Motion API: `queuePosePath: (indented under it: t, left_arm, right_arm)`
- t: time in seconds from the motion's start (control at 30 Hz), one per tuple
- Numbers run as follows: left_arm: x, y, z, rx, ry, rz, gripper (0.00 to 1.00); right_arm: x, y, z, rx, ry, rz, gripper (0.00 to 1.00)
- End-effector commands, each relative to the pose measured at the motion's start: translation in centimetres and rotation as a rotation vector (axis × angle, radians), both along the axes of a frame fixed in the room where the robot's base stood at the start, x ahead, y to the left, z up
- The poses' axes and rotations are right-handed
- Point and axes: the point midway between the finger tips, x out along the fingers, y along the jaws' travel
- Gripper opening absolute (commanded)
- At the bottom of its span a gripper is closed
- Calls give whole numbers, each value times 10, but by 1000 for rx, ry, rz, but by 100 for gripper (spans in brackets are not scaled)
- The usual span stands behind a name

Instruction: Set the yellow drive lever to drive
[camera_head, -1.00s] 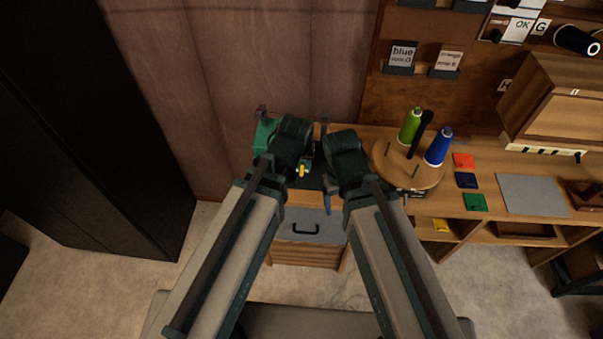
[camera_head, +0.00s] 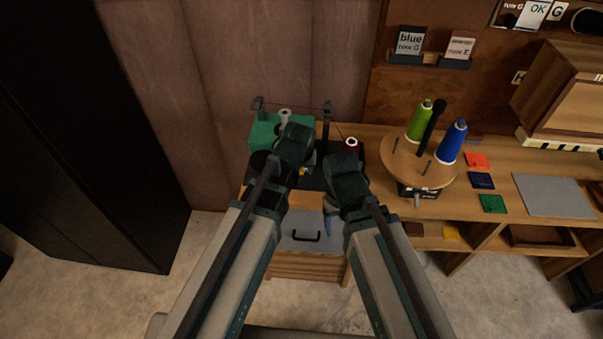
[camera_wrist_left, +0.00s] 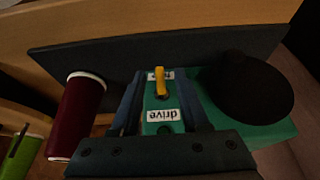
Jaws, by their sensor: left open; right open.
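The yellow drive lever (camera_wrist_left: 161,80) stands on a green plate in the left wrist view, tipped toward the far, partly hidden label. The label reading "drive" (camera_wrist_left: 163,115) is at the nearer end of the plate. In the head view only a bit of the lever (camera_head: 303,171) shows beneath my left gripper. My left gripper (camera_head: 296,152) is open over the green machine (camera_head: 264,131), one finger on each side of the lever; I cannot tell whether they touch it. My right gripper (camera_head: 345,178) is open and empty, to the right of the lever; its fingertips are mostly hidden.
A dark red spool (camera_head: 351,143) stands just behind my right gripper. A round wooden stand (camera_head: 397,166) with green and blue spools is further right. A round black part (camera_wrist_left: 250,88) sits close beside the lever plate.

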Motion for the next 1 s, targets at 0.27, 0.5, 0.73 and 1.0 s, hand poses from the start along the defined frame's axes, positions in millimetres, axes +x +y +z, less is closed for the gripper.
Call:
queuePosePath:
  t: [0.27,0.5,0.73,1.0]
  left_arm:
    - [0,0,1,0,0,0,27]
    - [0,0,1,0,0,0,0]
    - [0,0,1,0,3,0,0]
    - [5,-1,7,-2,92,1,0]
  right_arm:
    - [0,0,1,0,0,0,75]
    - [0,0,1,0,0,0,75]
    - [0,0,1,0,0,0,75]
    - [0,0,13,0,0,0,75]
